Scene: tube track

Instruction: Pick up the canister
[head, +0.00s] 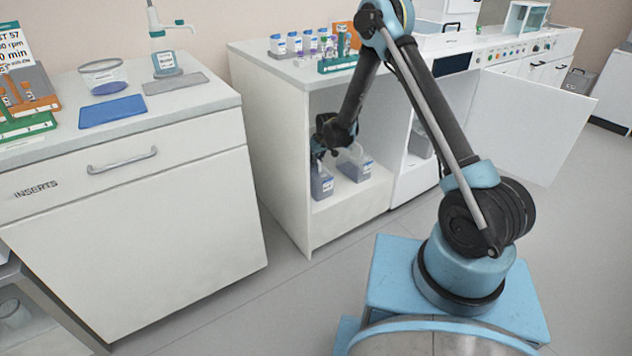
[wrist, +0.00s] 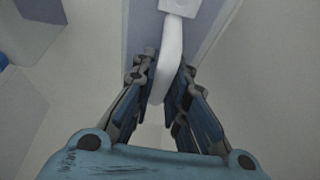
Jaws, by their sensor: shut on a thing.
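The canister (head: 322,186) is a translucent grey-lavender jug with a label, at the left side of the open cabinet compartment in the head view. In the wrist view its white handle (wrist: 171,55) stands between the fingers, with the lavender body (wrist: 143,28) behind it. My gripper (wrist: 164,78) is shut on this handle. In the head view my gripper (head: 319,155) is at the top of the canister and partly hides it. I cannot tell whether its base touches the cabinet floor.
A second, similar canister (head: 358,168) stands close to the right in the same compartment. The cabinet's left wall (head: 270,150) is close on the other side. An open door (head: 530,125) stands out farther right. A tube rack (head: 338,62) is on the counter above.

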